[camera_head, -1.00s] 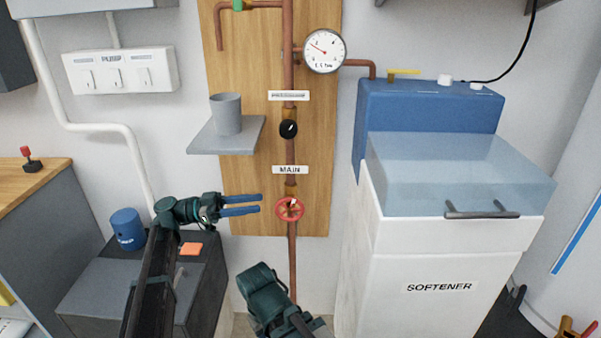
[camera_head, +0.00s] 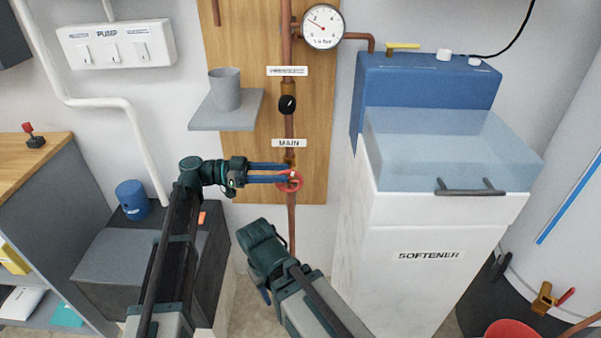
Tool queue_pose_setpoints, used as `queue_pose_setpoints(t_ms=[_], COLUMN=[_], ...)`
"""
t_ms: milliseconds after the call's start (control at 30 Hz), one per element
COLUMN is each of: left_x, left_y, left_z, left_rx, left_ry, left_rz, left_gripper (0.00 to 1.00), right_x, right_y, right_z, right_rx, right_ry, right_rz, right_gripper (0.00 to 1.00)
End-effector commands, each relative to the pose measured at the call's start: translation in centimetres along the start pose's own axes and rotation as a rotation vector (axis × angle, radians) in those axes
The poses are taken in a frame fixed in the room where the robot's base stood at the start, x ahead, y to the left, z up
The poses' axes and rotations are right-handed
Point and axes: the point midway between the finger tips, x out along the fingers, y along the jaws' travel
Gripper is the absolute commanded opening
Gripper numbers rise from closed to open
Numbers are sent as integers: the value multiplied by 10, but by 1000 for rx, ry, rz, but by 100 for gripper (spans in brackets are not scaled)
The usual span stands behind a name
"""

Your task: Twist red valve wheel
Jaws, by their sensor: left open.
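The red valve wheel (camera_head: 293,186) is on the copper pipe below the MAIN label (camera_head: 289,143), in front of a wooden board. My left gripper (camera_head: 289,173) reaches in from the left with two blue fingers, open with a narrow gap. Its fingertips overlap the upper left part of the wheel and hide some of it. I cannot tell whether they touch it. My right arm shows at the bottom middle, below the wheel. Only a bit of blue, perhaps a finger of my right gripper (camera_head: 266,296), shows beneath it.
A grey shelf (camera_head: 225,122) with a grey cup (camera_head: 224,90) sits above my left gripper. A black knob (camera_head: 287,104) and a pressure gauge (camera_head: 323,27) are higher on the pipework. The white softener cabinet (camera_head: 428,257) stands close on the right. A blue container (camera_head: 132,200) is at left.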

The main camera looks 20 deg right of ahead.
Motion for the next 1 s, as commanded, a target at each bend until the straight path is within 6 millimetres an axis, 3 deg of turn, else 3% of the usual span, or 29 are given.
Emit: queue_pose_setpoints(t_ms=[100,300,767,867,1000], left_x=[23,49,60,60,60], left_y=[1,0,0,0,0], left_z=[0,0,0,0,0], left_rx=[0,0,0,0,0], left_ry=[0,0,0,0,0], left_rz=[3,1,0,0,0], left_gripper=[45,45,45,32,7], right_x=[0,0,0,0,0], right_y=[0,0,0,0,0], right_z=[0,0,0,0,0], right_rx=[0,0,0,0,0], right_ry=[0,0,0,0,0], right_rz=[0,0,0,0,0], right_gripper=[50,50,50,50,50])
